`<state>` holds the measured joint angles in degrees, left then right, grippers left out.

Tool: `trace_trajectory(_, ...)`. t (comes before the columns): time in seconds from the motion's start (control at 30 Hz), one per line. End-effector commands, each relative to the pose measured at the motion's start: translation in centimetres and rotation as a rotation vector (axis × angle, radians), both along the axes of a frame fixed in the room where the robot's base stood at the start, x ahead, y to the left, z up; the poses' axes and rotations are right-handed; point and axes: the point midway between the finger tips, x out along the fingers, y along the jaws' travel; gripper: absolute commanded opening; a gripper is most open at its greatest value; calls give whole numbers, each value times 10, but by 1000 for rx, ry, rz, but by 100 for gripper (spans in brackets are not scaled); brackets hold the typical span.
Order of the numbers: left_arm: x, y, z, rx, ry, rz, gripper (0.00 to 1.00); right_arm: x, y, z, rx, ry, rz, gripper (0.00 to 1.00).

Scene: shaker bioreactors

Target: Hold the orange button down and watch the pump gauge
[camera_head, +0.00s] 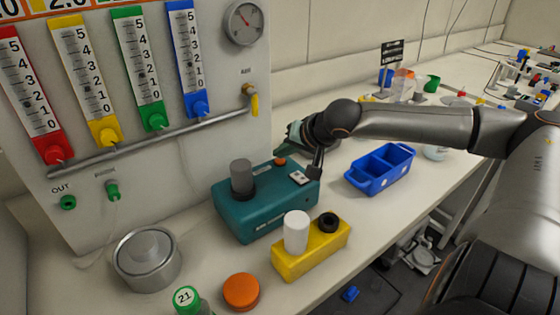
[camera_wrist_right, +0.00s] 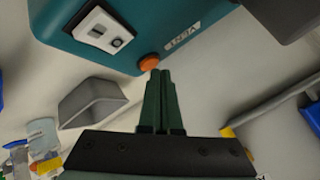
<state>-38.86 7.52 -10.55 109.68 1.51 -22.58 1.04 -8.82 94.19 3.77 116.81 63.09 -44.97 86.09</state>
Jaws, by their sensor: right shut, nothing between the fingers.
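The teal pump box (camera_head: 262,214) stands on the bench with a grey cylinder on top. Its small orange button (camera_head: 281,161) is at the back edge near the panel; it also shows in the right wrist view (camera_wrist_right: 149,62), beside a "VENT" label. My right gripper (camera_head: 284,150) is shut and empty; its fingertips (camera_wrist_right: 160,72) are at the button's edge. I cannot tell whether they touch or press it. A round dial gauge (camera_head: 244,22) with a red needle is at the top right of the panel. My left gripper is not in view.
A yellow block (camera_head: 290,262) with a white cylinder and black ring stands in front of the pump. A blue two-part bin (camera_head: 381,168) is to the right. A metal pot (camera_head: 146,260) and an orange disc (camera_head: 241,292) are in front. A pipe (camera_head: 150,142) crosses the panel.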

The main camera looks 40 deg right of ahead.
Motion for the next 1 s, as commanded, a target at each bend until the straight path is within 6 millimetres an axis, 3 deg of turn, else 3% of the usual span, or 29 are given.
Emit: trace_trajectory(1.0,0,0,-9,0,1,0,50,0,0,-9,1,1,0,0)
